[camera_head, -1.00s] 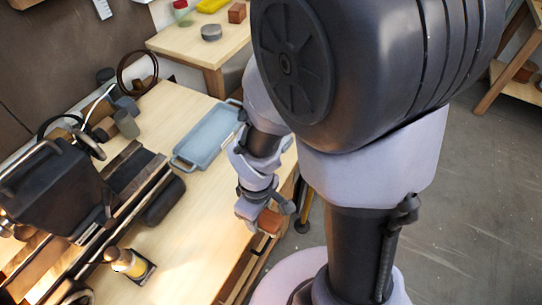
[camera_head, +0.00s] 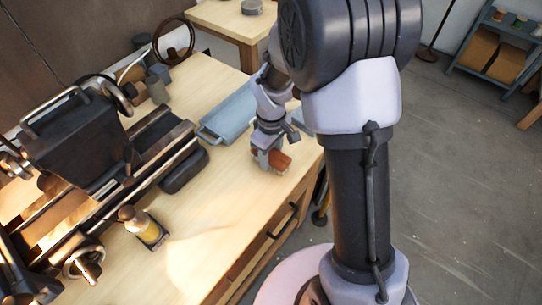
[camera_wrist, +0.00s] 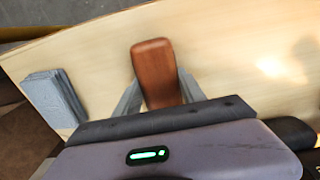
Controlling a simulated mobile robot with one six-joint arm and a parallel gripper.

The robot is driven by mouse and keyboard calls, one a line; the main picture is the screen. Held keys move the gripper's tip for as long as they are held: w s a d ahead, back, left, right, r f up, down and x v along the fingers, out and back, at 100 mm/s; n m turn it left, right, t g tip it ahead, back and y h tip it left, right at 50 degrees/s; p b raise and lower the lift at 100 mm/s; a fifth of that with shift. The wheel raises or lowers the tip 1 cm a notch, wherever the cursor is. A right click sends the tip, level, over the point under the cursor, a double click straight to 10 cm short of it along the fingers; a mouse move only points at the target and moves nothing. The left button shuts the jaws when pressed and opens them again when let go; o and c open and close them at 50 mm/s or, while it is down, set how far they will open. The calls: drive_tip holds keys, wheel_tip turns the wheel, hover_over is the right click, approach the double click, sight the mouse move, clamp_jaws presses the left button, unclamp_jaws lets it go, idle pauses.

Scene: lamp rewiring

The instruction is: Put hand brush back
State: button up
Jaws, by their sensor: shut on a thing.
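The hand brush (camera_head: 273,160) shows as a reddish-brown wooden block in the head view, held at the end of my arm over the right edge of the workbench. In the wrist view the brush (camera_wrist: 155,72) stands between the two grey fingers, with the pale bench top behind it. My gripper (camera_head: 268,152) is shut on the brush; its fingers (camera_wrist: 157,95) sit on either side of it in the wrist view. Whether the brush touches the bench top, I cannot tell. Its bristle side is mostly hidden.
A blue-grey tray (camera_head: 232,116) lies on the bench (camera_head: 205,205) behind my gripper. A dark lathe-like machine (camera_head: 85,150) fills the left side. A grey stack (camera_wrist: 54,98) lies left of the brush. Bare wood lies at the front.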

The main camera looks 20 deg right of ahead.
drive_tip(key=o, duration=1.3)
